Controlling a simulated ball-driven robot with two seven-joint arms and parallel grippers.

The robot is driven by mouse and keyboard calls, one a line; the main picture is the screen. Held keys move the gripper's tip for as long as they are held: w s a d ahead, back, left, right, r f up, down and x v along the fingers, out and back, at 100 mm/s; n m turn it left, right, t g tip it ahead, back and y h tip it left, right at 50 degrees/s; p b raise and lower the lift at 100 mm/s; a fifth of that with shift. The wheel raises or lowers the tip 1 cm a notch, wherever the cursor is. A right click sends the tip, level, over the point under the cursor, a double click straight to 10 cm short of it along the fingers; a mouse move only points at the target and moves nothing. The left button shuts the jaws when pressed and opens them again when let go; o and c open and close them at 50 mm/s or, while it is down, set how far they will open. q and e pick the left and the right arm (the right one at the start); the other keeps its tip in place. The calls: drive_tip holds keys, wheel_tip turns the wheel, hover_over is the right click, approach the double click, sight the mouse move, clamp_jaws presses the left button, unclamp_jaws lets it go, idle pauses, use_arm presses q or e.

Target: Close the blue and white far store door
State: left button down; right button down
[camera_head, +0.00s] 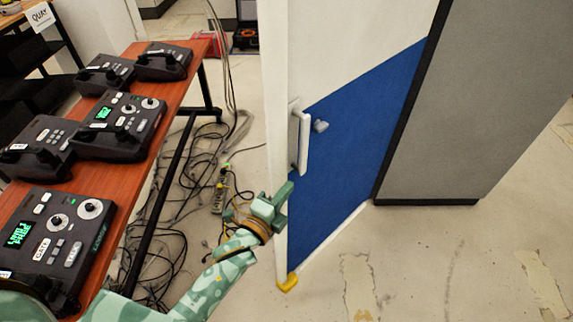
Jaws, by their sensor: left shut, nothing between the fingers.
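The blue and white door (350,150) stands open in the middle of the view, its near edge facing me. It has a white upright handle (302,137) and a small grey knob on its face. A dark-framed grey wall panel is at its right side. My left gripper (284,194) is shut and empty, by the door's near edge, below the handle. I cannot tell if it touches the door. My right gripper is not in view.
A reddish-brown table (160,120) with several dark paging phones stands at left. Tangled cables and a power strip (221,193) lie on the floor between table and door. A yellow piece (288,283) is at the door's bottom corner. The floor at right is clear.

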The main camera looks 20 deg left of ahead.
sight(285, 168)
use_arm(q)
drive_tip(key=w, duration=0.2)
drive_tip(key=w+a, duration=0.1)
drive_tip(key=w, duration=0.4)
drive_tip(key=shift+a, duration=0.25)
drive_tip(key=shift+w+a, duration=0.2)
drive_tip(key=shift+a, duration=0.1)
drive_tip(key=shift+a, duration=0.15)
